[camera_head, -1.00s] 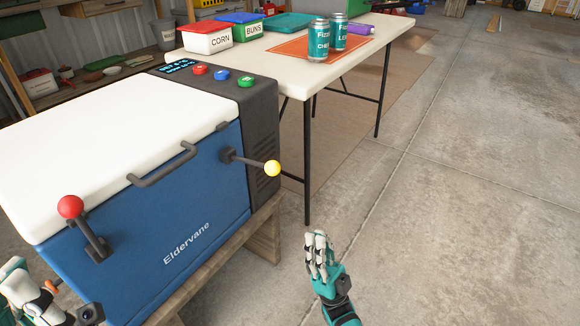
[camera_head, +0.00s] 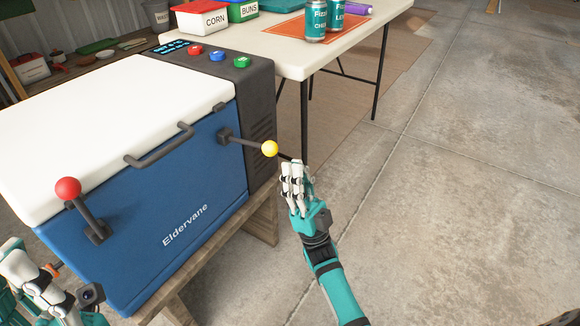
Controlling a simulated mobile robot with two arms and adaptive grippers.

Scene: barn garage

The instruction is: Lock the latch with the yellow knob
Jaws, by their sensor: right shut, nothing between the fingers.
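A blue cooler (camera_head: 150,205) with a white lid (camera_head: 75,125) stands on a wooden bench. The latch with the yellow knob (camera_head: 269,148) is on the right of its front, and its lever points right, nearly level. A second latch with a red knob (camera_head: 68,188) is on the left of the front, its lever pointing up. My right gripper (camera_head: 292,172) is shut and empty, just right of and below the yellow knob; I cannot tell whether it touches it.
A grey handle (camera_head: 160,150) sticks out of the cooler's front between the latches. A white table (camera_head: 285,60) behind holds cans (camera_head: 316,22) on an orange mat and bins.

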